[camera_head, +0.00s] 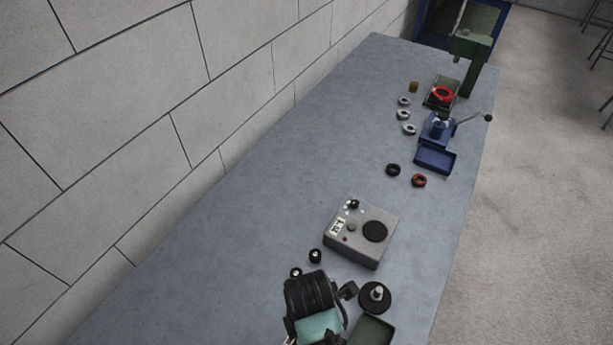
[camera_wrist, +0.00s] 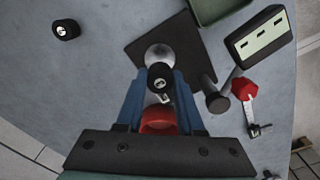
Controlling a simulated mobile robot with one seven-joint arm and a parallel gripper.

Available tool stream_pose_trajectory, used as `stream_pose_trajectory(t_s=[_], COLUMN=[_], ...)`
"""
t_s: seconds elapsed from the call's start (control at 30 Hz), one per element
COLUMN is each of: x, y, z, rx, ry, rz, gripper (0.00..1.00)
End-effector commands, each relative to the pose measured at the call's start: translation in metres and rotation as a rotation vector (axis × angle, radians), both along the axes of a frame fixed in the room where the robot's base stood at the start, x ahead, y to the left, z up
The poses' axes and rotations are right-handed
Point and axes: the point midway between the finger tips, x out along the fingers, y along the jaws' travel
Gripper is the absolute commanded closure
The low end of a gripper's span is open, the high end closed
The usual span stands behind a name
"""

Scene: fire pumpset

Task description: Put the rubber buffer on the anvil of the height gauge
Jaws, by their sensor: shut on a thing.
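My gripper (camera_wrist: 161,88) has its blue fingers closed on the rubber buffer (camera_wrist: 160,75), a short black cylinder with a pale metal centre on its end. The height gauge shows in the wrist view as a dark base plate (camera_wrist: 140,48) with a grey column (camera_wrist: 213,93) and a display box (camera_wrist: 262,42). The round metal anvil (camera_wrist: 157,53) lies behind the buffer and is partly covered by it; I cannot tell whether they touch. In the head view my wrist hides the gripper, the held buffer and most of the gauge.
A grey tester box (camera_head: 361,232), a dark disc with a metal knob (camera_head: 375,297) and a green tray (camera_head: 371,332) are near. A red knob (camera_wrist: 244,89) is beside the column.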

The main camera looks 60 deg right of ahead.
Motion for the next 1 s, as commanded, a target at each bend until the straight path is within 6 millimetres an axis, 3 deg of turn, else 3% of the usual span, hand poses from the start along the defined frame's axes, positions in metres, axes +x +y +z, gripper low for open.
stream_pose_trajectory(t_s=[0.37,0.77,0.8,0.93,1.0], x=[0.0,0.0,0.0,0.0,0.0], y=[0.0,0.0,0.0,0.0,0.0], z=[-0.044,-0.05,-0.049,-0.049,-0.049], rx=[0.001,0.0,0.0,0.0,0.0], ry=[0.002,0.0,0.0,0.0,0.0], rz=[0.0,0.001,0.001,0.001,0.001], gripper=[1.0,1.0,0.58,0.35,0.33])
